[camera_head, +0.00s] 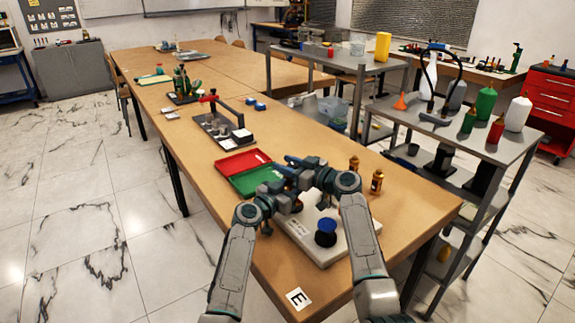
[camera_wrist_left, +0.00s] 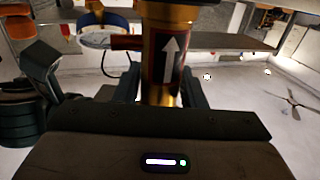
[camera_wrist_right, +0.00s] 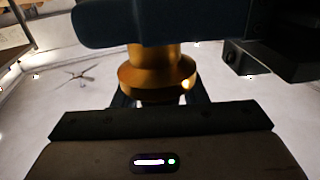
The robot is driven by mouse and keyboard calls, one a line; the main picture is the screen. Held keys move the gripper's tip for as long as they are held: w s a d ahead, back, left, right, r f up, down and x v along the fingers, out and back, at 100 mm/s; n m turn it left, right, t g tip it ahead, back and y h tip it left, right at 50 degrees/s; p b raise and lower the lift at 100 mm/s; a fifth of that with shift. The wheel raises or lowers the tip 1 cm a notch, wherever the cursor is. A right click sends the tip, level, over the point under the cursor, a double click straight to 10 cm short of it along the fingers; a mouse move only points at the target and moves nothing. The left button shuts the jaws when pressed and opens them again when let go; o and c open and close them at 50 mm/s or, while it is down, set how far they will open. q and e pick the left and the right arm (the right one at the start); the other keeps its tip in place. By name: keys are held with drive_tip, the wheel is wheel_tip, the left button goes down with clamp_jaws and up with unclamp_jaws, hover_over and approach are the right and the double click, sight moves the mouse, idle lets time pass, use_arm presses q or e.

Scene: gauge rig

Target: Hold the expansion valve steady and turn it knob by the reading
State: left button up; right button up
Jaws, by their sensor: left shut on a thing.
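A brass valve body (camera_wrist_left: 160,75) with a white arrow on a dark label stands between the left fingers in the left wrist view. My left gripper (camera_head: 287,192) is shut on it. A flared brass knob (camera_wrist_right: 157,73) shows in the right wrist view, with the fingers of my right gripper (camera_wrist_right: 158,98) on either side of it. Whether they press on it cannot be told. In the head view my right gripper (camera_head: 291,168) is beside the left one, and the arms hide the valve. A round dial with a blue rim (camera_wrist_left: 105,38) shows in the left wrist view; its reading is not legible.
A white base board (camera_head: 350,247) holds a blue-topped black fitting (camera_head: 326,227). Two brass valves (camera_head: 377,181) stand behind it. A red tray (camera_head: 240,160) and a green tray (camera_head: 250,180) lie to the left. A metal shelf (camera_head: 500,150) stands right of the table.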

drive_tip(key=c, duration=0.6)
drive_tip(key=shift+w+m+t+h, duration=0.1)
drive_tip(key=shift+m+t+h, duration=0.7)
drive_tip(key=shift+t, duration=0.1)
drive_tip(key=o, duration=1)
drive_tip(key=shift+d, duration=0.1)
wheel_tip(320, 180, up, 10)
use_arm(q)
drive_tip(key=o, duration=1.2)
